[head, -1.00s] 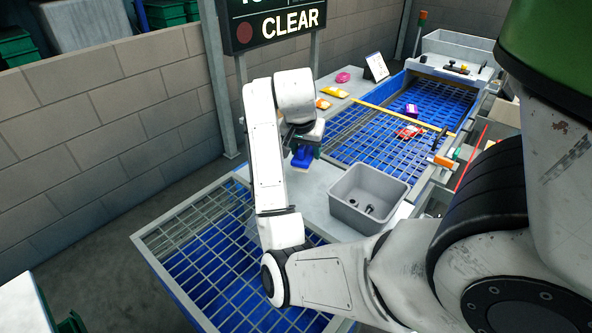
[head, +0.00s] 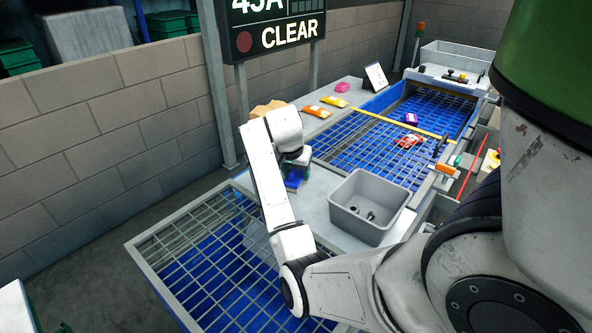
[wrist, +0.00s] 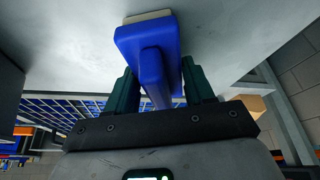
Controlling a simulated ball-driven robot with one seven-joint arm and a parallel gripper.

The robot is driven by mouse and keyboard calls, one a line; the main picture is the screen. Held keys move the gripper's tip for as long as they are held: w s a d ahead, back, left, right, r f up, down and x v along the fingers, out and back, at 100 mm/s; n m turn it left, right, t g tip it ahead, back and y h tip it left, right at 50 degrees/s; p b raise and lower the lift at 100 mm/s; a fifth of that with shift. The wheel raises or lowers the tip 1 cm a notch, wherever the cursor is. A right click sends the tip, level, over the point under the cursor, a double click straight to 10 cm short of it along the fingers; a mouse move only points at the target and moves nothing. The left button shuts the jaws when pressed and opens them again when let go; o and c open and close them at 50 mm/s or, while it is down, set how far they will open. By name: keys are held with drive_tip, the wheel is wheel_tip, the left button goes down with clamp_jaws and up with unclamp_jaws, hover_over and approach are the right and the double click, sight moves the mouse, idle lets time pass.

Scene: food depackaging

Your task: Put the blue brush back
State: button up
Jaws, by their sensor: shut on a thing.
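The blue brush (wrist: 150,62) is between the two dark green fingers of my gripper (wrist: 158,92) in the wrist view. The fingers are shut on its blue handle, and its pale bristle edge points at the grey surface. In the head view the blue brush (head: 293,180) shows low beside my wrist, over the grey counter (head: 318,190), left of the grey bin. My wrist hides part of it there. I cannot tell whether the bristles touch the counter.
A grey bin (head: 345,216) with small dark items stands right of the brush. Orange and yellow packets (head: 317,111) and a pink item (head: 342,87) lie farther back on the counter. A cardboard-coloured item (head: 266,108) is behind my arm. Blue gridded beds lie in front and behind.

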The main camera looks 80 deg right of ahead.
drive_tip(key=shift+f, duration=0.15)
drive_tip(key=o, duration=1)
drive_tip(key=shift+a+r, duration=0.15)
drive_tip(key=shift+r, duration=0.4)
drive_tip(key=p+v, duration=0.2)
drive_tip(key=v, duration=0.9)
drive_tip(key=shift+r, duration=0.15)
